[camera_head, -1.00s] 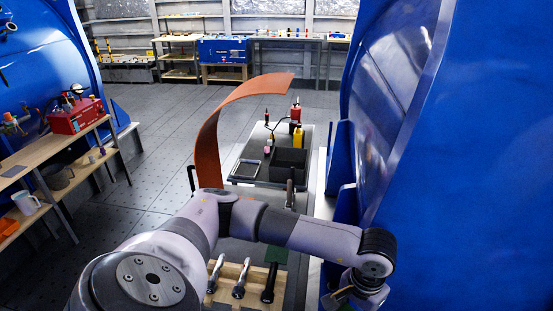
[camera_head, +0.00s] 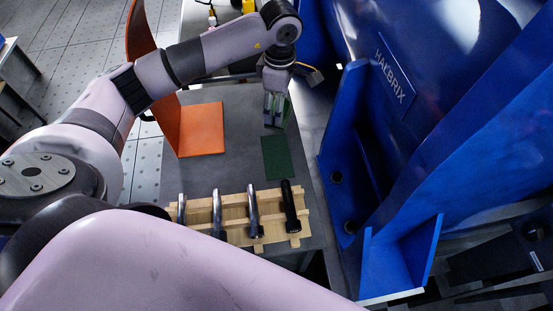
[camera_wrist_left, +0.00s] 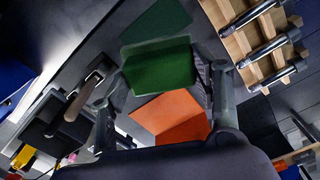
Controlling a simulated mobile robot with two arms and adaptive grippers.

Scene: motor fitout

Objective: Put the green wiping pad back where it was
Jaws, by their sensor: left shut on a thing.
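My left gripper (camera_head: 273,108) is above the grey worktable, pointing down, and is shut on the green wiping pad (camera_head: 287,113). In the left wrist view the pad (camera_wrist_left: 158,65) shows as a green slab between the two fingers of my left gripper (camera_wrist_left: 162,88). A flat dark green rectangle (camera_head: 276,157) lies on the table just in front of the gripper. My right gripper is out of view.
A wooden rack (camera_head: 233,207) with several rod-handled tools stands at the table's near end. A curved orange sheet (camera_head: 200,130) stands left of the green rectangle. Blue machine housing (camera_head: 345,135) borders the table's right side. Bare grey tabletop (camera_head: 240,165) lies between sheet and rectangle.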

